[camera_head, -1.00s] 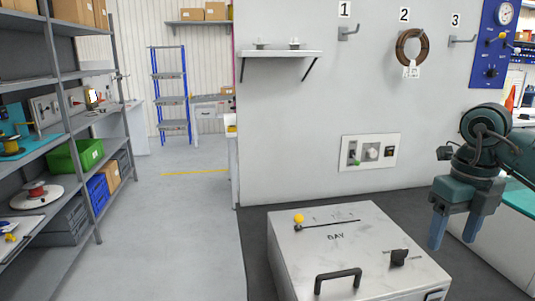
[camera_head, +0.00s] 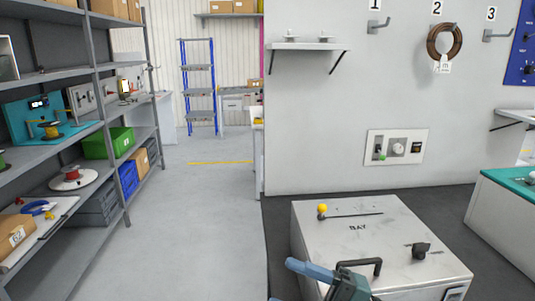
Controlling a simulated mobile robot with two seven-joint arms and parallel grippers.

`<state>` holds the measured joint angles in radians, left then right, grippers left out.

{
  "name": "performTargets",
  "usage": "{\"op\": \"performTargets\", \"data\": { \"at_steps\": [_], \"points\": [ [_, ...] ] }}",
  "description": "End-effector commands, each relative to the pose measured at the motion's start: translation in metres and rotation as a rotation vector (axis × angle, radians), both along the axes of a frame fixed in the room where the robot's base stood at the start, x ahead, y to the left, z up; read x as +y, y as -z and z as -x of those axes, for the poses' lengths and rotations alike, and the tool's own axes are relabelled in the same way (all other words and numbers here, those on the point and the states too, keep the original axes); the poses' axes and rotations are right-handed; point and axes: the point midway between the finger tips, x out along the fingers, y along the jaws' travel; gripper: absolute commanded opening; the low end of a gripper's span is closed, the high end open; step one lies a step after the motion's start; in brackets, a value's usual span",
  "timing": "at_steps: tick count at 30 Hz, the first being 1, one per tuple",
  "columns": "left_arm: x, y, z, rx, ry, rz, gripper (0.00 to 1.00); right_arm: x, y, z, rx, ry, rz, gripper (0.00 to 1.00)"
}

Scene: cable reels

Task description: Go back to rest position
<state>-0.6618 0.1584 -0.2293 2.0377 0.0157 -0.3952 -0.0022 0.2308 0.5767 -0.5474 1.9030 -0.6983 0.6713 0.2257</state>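My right gripper (camera_head: 281,281) is at the bottom edge, low in front of the white box marked BAY (camera_head: 340,240). Its blue-grey fingers point left and look spread apart, with nothing seen between them. The lower finger is mostly cut off by the picture's edge. The gripper covers part of the box's front side, near its black handle (camera_head: 362,267). My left gripper is not in view.
A grey shelf rack (camera_head: 110,120) with boxes and reels stands at the left. Open floor (camera_head: 200,220) lies between it and the box. A coil (camera_head: 432,50) hangs on hook 2. A teal-topped bench (camera_head: 510,182) is at the right.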

Motion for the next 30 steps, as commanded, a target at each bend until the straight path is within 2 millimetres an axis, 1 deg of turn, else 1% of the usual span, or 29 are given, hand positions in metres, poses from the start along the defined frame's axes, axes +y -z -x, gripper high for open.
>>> {"op": "performTargets", "data": {
  "at_steps": [1, 2, 5, 6, 8, 9, 11, 12, 14, 15, 16, 18, 21, 24, 30],
  "points": [
    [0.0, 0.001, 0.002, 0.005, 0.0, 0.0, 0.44, -0.004, 0.012, -0.004, 0.128, 0.098, -0.099, 0.61],
    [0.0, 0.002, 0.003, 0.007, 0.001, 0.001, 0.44, -0.009, 0.02, -0.009, 0.202, 0.159, -0.147, 0.61],
    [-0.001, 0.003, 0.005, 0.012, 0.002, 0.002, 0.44, -0.031, 0.06, -0.017, 0.47, 0.369, -0.278, 0.61],
    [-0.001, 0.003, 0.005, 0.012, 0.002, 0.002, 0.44, -0.04, 0.081, -0.017, 0.581, 0.449, -0.315, 0.61],
    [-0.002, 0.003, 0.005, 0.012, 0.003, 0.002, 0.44, -0.055, 0.115, -0.011, 0.743, 0.563, -0.355, 0.61],
    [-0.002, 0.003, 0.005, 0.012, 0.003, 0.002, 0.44, -0.064, 0.139, -0.004, 0.856, 0.634, -0.374, 0.61],
    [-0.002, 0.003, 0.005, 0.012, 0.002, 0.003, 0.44, -0.076, 0.174, 0.012, 1.016, 0.732, -0.394, 0.61],
    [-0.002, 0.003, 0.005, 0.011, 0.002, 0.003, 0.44, -0.082, 0.196, 0.025, 1.116, 0.788, -0.399, 0.61],
    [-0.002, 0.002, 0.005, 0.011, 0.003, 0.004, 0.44, -0.09, 0.226, 0.047, 1.255, 0.86, -0.4, 0.61],
    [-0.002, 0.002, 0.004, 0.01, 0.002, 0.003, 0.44, -0.094, 0.242, 0.061, 1.334, 0.9, -0.397, 0.61],
    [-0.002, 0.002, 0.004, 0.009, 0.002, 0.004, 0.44, -0.095, 0.252, 0.071, 1.387, 0.923, -0.395, 0.61],
    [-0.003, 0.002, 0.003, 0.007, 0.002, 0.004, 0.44, -0.099, 0.27, 0.09, 1.482, 0.966, -0.388, 0.61],
    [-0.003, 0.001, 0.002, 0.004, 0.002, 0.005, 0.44, -0.101, 0.284, 0.108, 1.564, 0.997, -0.381, 0.61],
    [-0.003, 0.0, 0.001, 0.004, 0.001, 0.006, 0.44, -0.102, 0.289, 0.114, 1.594, 1.008, -0.377, 0.61],
    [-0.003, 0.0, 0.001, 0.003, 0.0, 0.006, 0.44, -0.102, 0.289, 0.114, 1.593, 1.008, -0.375, 0.61]
  ]
}}
